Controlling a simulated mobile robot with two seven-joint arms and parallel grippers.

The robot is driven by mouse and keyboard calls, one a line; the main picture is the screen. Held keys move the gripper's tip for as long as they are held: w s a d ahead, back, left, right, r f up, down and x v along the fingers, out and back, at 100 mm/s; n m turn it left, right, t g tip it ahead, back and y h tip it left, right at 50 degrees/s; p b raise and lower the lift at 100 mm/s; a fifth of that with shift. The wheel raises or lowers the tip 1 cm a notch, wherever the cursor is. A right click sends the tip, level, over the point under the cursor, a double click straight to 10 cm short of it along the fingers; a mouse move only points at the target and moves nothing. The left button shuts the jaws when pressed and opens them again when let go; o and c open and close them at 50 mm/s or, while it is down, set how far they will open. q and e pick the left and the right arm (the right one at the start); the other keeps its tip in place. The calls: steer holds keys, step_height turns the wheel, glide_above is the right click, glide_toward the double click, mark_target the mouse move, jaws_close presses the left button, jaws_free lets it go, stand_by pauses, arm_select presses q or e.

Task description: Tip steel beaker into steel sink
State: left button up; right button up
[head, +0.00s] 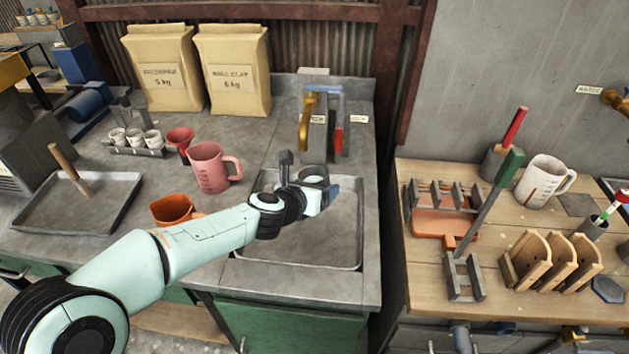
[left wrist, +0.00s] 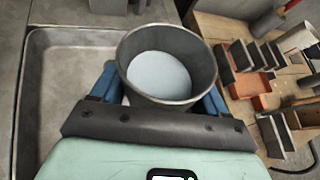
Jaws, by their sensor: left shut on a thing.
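My left gripper (head: 320,196) is shut around the steel beaker (head: 314,174) and holds it over the steel sink (head: 305,250). In the left wrist view, the grey beaker (left wrist: 126,58) sits between the blue fingers of my gripper (left wrist: 160,95). It looks roughly upright, with pale blue-white contents inside. The sink basin also shows at the left of the left wrist view (left wrist: 55,95). In the head view my arm and gripper hide part of the beaker and sink. My right gripper is not in view.
A wooden bench with racks (head: 520,310) is at the right, across a gap.

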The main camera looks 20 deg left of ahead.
arm_select(q)
steer(key=shift+s+d+r+n+g+h+p, duration=0.15)
steer(key=shift+r+n+g+h+p, duration=0.2)
steer(key=shift+p, duration=1)
steer(key=shift+f, duration=0.15)
steer(key=shift+d+r+n+h+p, duration=0.25)
steer(key=shift+n+p, duration=0.1)
steer(key=shift+p, duration=0.5)
steer(key=shift+n+g+h+p, duration=0.3)
steer(key=shift+g+p, duration=0.15)
steer(key=shift+p, duration=0.6)
steer(key=shift+s, duration=0.1)
